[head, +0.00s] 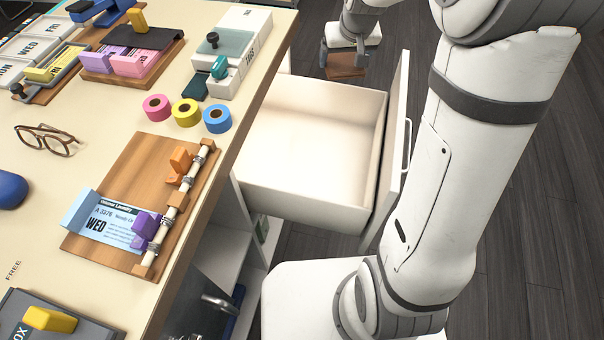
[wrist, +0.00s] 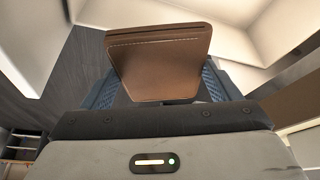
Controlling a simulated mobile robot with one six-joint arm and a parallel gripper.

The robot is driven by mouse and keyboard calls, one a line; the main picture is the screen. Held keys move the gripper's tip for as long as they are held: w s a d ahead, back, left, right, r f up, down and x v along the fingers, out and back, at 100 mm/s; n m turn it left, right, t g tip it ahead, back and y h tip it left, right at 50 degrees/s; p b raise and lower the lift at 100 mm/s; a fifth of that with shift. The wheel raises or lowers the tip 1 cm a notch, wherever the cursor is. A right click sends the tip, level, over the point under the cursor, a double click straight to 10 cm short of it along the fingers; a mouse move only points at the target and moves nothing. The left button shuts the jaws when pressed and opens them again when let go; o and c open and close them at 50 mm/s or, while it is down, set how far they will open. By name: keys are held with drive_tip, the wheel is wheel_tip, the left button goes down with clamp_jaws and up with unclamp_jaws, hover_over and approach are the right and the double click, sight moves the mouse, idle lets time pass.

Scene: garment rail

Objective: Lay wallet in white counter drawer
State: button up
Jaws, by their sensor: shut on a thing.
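The brown wallet (wrist: 160,60) is held between the fingers of my gripper (wrist: 160,90) in the wrist view. In the head view the wallet (head: 345,68) shows small at the top, below my gripper (head: 345,55), above the dark floor and just beyond the far right corner of the drawer. The white counter drawer (head: 375,150) is pulled open from the counter's right side. Its inside looks empty. The wallet is outside the drawer opening in the head view; its exact height is hard to tell.
The drawer front (head: 397,130) with its handle stands between the drawer and my arm. The counter top (head: 95,150) holds tape rolls (head: 187,112), glasses (head: 47,139), a wooden board (head: 150,165) with a ticket, and several stamps and boxes. Dark floor (head: 490,230) lies to the right.

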drive_tip(key=b, duration=1.3)
hover_over(337, 144)
drive_tip(key=s, duration=0.2)
wheel_tip(337, 144, down, 13)
wheel_tip(337, 144, down, 10)
drive_tip(key=b, duration=0.3)
drive_tip(key=shift+w+f, duration=0.1)
drive_tip(key=shift+w, duration=0.05)
drive_tip(key=shift+f+b, duration=0.1)
drive_tip(key=shift+b, duration=0.2)
drive_tip(key=shift+f, duration=0.15)
drive_tip(key=o, duration=0.9)
drive_tip(key=shift+d+r+p, duration=0.1)
drive_tip(key=shift+r+p, duration=0.2)
drive_tip(key=shift+r, duration=0.3)
drive_tip(key=p+v, duration=0.3)
drive_tip(key=v, duration=0.8)
drive_tip(key=shift+p, duration=0.35)
drive_tip(key=shift+r, duration=0.2)
